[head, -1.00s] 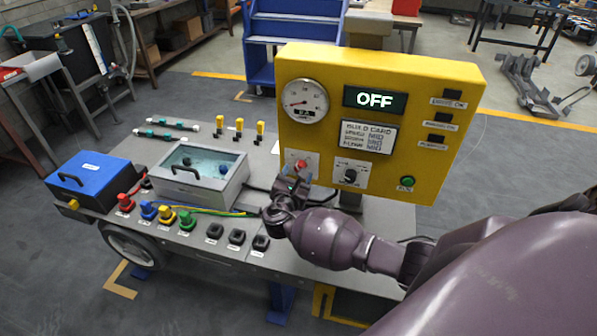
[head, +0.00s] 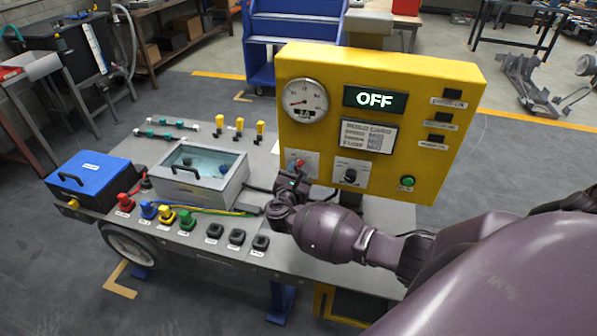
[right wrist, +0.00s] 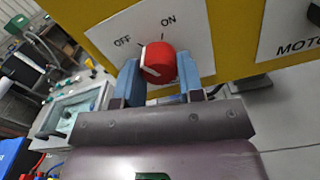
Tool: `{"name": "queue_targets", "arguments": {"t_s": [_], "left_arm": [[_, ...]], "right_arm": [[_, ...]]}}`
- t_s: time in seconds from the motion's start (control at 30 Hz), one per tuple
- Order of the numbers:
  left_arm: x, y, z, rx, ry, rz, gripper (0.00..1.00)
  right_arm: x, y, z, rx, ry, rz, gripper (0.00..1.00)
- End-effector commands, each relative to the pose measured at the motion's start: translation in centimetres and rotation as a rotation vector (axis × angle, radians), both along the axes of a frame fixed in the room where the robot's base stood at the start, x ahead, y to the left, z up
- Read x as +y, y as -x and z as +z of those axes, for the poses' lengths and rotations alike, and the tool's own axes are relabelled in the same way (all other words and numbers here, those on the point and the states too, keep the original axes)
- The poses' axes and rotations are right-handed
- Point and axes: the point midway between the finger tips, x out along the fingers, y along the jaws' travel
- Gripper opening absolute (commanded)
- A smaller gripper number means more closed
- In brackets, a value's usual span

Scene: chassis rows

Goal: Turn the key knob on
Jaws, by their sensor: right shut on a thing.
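The red key knob (right wrist: 158,60) sits on a white plate (right wrist: 185,30) with OFF and ON printed above it. The knob also shows in the head view (head: 299,164) on the yellow panel (head: 425,75). My right gripper (right wrist: 159,66) has its blue fingers on both sides of the knob and is shut on it. The panel's display (head: 375,99) reads OFF. My left gripper is not in view.
A second black knob (head: 350,176) is right of the key knob, and a green button (head: 407,183) is farther right. A clear-lidded box (head: 205,190), a blue box (head: 88,172) and several coloured plugs stand on the grey bench (head: 190,258) at left.

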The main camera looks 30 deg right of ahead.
Motion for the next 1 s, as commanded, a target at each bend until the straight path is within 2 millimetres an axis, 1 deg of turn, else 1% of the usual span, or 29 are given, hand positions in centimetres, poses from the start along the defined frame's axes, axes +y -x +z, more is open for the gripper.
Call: {"name": "queue_targets", "arguments": {"t_s": [0.23,0.47,0.67,1.0], "left_arm": [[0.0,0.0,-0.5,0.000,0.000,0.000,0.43],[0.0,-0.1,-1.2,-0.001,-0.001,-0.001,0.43],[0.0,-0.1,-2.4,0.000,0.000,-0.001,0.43],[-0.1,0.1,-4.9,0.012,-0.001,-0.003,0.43]], "right_arm": [[0.0,0.0,-0.1,-0.052,-0.046,-0.001,0.12],[0.1,0.0,-0.3,-0.175,-0.152,-0.002,0.12],[0.1,0.0,-0.3,-0.319,-0.273,-0.002,0.12],[0.2,-0.1,-0.3,-0.556,-0.477,-0.002,0.12]]}}
